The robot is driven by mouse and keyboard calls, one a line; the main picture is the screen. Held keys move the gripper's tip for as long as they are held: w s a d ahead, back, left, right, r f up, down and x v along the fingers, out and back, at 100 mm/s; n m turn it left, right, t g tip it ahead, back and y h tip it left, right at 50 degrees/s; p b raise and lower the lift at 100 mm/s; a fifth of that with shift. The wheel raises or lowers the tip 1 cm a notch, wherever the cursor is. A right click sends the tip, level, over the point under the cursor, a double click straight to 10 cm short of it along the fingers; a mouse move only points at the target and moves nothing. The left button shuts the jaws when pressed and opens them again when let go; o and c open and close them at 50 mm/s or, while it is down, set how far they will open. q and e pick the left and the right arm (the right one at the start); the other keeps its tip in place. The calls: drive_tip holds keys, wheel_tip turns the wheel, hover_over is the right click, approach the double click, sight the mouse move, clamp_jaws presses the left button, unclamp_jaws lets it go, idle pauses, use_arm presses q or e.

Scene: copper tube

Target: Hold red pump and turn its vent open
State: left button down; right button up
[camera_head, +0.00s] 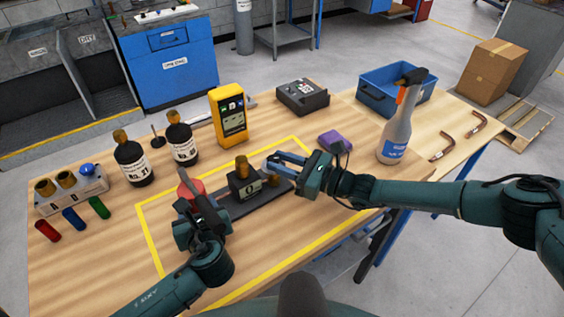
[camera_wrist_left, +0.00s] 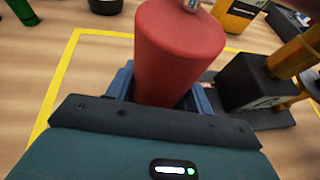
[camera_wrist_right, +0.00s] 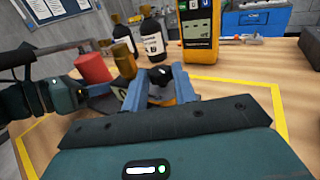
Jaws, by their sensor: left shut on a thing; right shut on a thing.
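The red pump (camera_head: 190,188) is a red cylinder at the left end of a dark base plate (camera_head: 240,208). It stands upright in the left wrist view (camera_wrist_left: 178,45), with a metal stub on top. My left gripper (camera_wrist_left: 162,92) is shut around its lower body; the left arm hides part of it in the head view. A black block (camera_head: 243,184) with a brass top fitting (camera_head: 242,166) stands beside the pump. My right gripper (camera_head: 284,166) is shut on the vent (camera_wrist_right: 161,77), a small dark knob with brass below, at the block's right side. The fingers partly hide it.
A yellow line frames the work area. Behind it stand dark bottles (camera_head: 131,158), a yellow meter (camera_head: 229,114) and a purple block (camera_head: 334,141). A spray bottle (camera_head: 397,136) stands to the right. A socket rack (camera_head: 72,190) is at far left.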

drive_tip(key=shift+s+a+g, duration=0.15)
drive_tip(key=shift+g, duration=0.15)
drive_tip(key=o, duration=0.7)
drive_tip(key=shift+o, duration=1.3)
drive_tip(key=shift+d, duration=0.25)
drive_tip(key=v, duration=1.1)
drive_tip(key=shift+s+d, duration=0.1)
drive_tip(key=shift+d, duration=0.25)
